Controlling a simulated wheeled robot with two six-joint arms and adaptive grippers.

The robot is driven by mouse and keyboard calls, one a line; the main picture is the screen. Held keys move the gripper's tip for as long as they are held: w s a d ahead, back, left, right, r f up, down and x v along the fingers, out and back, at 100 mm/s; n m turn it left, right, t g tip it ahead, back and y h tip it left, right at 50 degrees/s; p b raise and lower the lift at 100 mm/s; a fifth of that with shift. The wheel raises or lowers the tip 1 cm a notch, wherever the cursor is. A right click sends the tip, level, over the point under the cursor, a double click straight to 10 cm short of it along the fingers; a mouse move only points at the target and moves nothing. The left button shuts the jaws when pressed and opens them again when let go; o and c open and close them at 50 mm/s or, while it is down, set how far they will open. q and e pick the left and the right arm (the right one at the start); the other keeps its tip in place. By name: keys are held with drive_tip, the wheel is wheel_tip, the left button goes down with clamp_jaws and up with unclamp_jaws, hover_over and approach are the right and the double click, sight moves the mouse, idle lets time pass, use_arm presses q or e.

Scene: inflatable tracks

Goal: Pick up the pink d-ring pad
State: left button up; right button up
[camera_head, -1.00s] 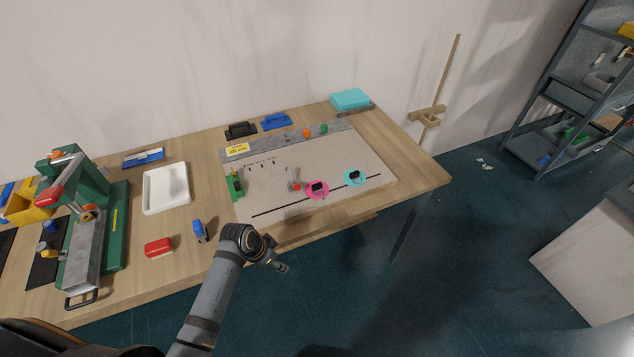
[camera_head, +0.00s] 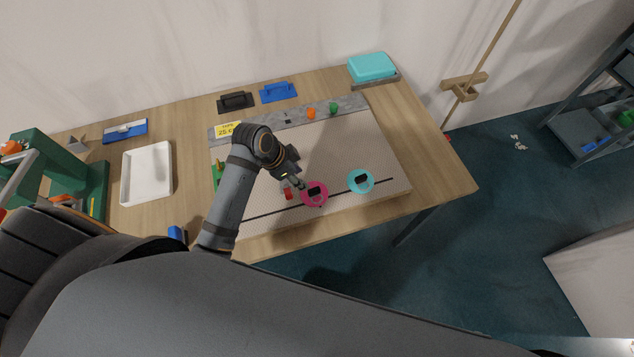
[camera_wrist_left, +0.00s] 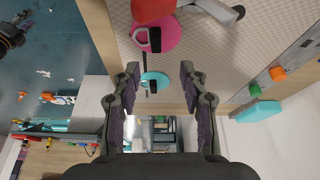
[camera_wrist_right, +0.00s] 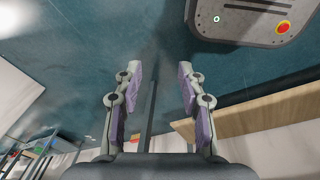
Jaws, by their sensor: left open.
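The pink d-ring pad (camera_head: 322,200) is a round pink disc with a black strap piece, lying on the perforated light mat (camera_head: 385,150). In the left wrist view the pad (camera_wrist_left: 170,36) lies at the top, beyond the fingertips. My left gripper (camera_head: 291,182) hovers over the mat just left of the pad, apart from it. In the left wrist view its fingers (camera_wrist_left: 160,75) are spread with nothing between them. My right gripper (camera_wrist_right: 160,70) shows only in its own wrist view, fingers apart and empty, over the floor.
A teal d-ring pad (camera_head: 360,187) lies right of the pink one. A red-ended tool (camera_head: 287,192) lies close to the left gripper. Orange (camera_head: 311,113) and green (camera_head: 333,108) pieces stand on the grey strip behind. A white tray (camera_head: 147,173) is at left.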

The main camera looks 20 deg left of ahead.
sight(314, 189)
use_arm(q)
drive_tip(key=f, duration=0.1)
drive_tip(key=d+f, duration=0.1)
drive_tip(key=f, duration=0.1)
drive_tip(key=shift+s+d+f+p, duration=0.1)
drive_tip(key=shift+d+f+p, duration=0.1)
drive_tip(key=shift+p, duration=0.2)
drive_tip(key=shift+w+d+f, duration=0.1)
drive_tip(key=shift+w+f, duration=0.3)
drive_tip(key=shift+w, duration=0.15)
drive_tip(key=shift+p+x, duration=0.85)
drive_tip(key=x, duration=0.3)
drive_tip(key=shift+s+d, duration=0.15)
drive_tip(key=shift+s, duration=0.1)
drive_tip(key=shift+w+f, duration=0.1)
drive_tip(key=shift+w, duration=0.05)
clamp_jaws()
use_arm(e)
drive_tip(key=r, duration=0.1)
drive_tip(key=s+r, duration=0.1)
drive_tip(key=r, duration=0.1)
drive_tip(key=shift+s+d, duration=0.15)
drive_tip(key=shift+d, duration=0.15)
